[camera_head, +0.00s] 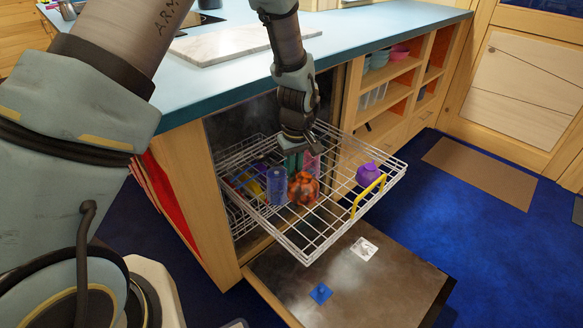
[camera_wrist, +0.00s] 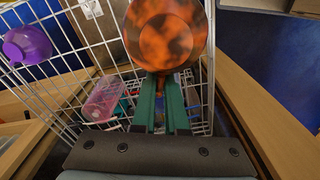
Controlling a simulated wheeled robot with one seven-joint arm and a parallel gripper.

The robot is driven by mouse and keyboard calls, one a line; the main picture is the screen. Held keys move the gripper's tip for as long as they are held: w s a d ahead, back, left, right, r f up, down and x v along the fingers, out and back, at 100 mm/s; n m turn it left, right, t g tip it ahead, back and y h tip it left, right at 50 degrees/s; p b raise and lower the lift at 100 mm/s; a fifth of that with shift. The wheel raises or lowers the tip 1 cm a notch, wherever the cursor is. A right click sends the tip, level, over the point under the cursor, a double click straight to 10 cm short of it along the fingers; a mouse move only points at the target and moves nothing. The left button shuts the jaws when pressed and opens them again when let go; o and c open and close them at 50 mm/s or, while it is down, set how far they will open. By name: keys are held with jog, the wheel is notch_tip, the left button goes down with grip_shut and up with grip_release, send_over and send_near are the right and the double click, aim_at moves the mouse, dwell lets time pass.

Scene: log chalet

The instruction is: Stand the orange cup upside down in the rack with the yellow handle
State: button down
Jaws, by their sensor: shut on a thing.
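The orange mottled cup (camera_head: 303,188) is at the rack with the yellow handle, below my gripper (camera_head: 294,152). In the wrist view, the orange cup (camera_wrist: 165,35) shows a round face to the camera. I cannot tell whether this is its base or its mouth. The green fingers of my gripper (camera_wrist: 160,82) are shut on the cup's near edge. The wire rack (camera_head: 318,250) is pulled out, with a yellow handle (camera_head: 369,194) at its front. Whether the cup touches the wires is unclear.
In the rack, a purple vessel (camera_head: 367,175) is right of the cup, a blue cup (camera_head: 276,186) left, and a pink cup (camera_head: 313,160) behind; the pink one also shows in the wrist view (camera_wrist: 103,98). Below is the open dishwasher door (camera_head: 375,290). The counter (camera_head: 185,88) overhangs behind.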

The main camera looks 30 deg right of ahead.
jog(key=shift+f+b, duration=3.7)
jog(key=shift+f, duration=1.85)
jog(key=c, duration=0.9)
grip_release()
jog(key=shift+o, duration=0.2)
jog(key=shift+r, duration=0.15)
jog(key=r, duration=1)
jog(key=shift+s+r, duration=0.25)
jog(key=shift+s, duration=0.05)
